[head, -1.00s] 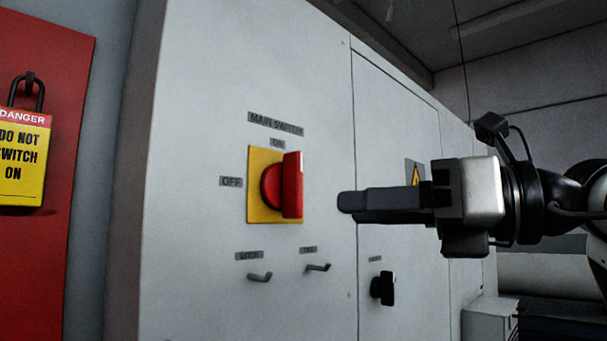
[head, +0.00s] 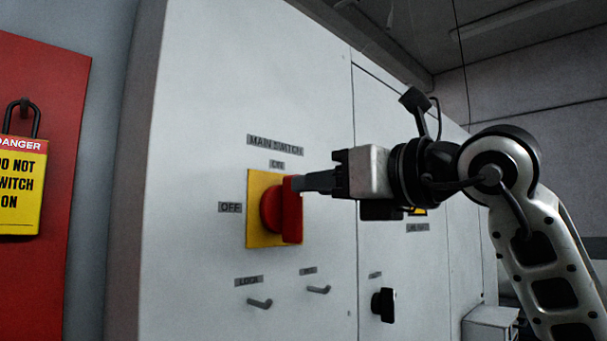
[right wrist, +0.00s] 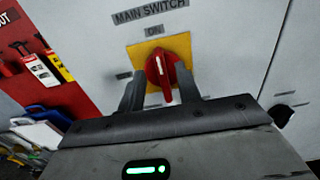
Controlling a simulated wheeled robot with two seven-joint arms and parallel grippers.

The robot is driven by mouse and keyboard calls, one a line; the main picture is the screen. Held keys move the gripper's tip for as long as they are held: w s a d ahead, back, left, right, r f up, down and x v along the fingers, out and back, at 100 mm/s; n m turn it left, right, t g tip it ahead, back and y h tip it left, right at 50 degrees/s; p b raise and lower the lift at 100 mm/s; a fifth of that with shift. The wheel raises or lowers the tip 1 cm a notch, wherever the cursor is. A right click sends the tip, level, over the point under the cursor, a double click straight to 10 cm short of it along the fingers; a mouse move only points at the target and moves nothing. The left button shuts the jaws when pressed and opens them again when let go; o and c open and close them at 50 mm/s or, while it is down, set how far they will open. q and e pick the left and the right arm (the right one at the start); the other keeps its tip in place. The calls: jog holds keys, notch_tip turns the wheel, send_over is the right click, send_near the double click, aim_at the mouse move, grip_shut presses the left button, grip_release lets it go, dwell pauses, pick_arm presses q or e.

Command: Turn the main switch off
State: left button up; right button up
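The main switch is a red rotary handle (head: 291,222) on a yellow plate (head: 257,235), set in a light grey cabinet front. The handle stands upright, in line with the ON label (head: 277,165); the OFF label (head: 230,208) is to its left. My right gripper (head: 303,183) is at the handle's upper right side in the head view. In the right wrist view its two fingers (right wrist: 158,82) are apart, one on each side of the red handle (right wrist: 162,68), with gaps visible. Whether the fingertips touch it, I cannot tell. My left gripper is not in view.
Two small hooks (head: 260,303) (head: 319,290) stick out below the switch, and a black knob (head: 383,304) is at lower right. A red board (head: 72,120) with a yellow danger padlock tag (head: 22,185) is at the left.

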aim_at(290, 209)
jog(key=x, duration=0.3)
jog(key=shift+w+a+p, duration=0.25)
jog(key=shift+p, duration=0.15)
grip_shut()
